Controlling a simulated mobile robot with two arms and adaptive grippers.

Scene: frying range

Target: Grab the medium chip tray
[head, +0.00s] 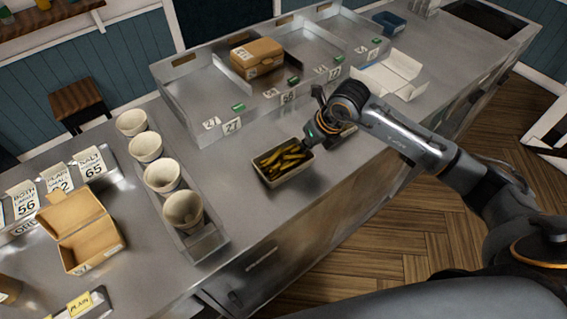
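A small open tray (294,174) filled with yellow-brown chips stands on the steel counter, right of the picture's middle. Its size label cannot be read. My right gripper (312,142) is at the tray's right rear edge, pointing down. Its fingertips are small and partly hidden, so I cannot tell whether they touch the tray or are open or shut. My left gripper is out of view.
Steel bays with number cards (231,125) line the back, one holding a closed brown box (257,57). Several cups (183,209) stand in a rack at left. An open brown box (80,231) is further left. An open white box (391,74) lies behind my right arm.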

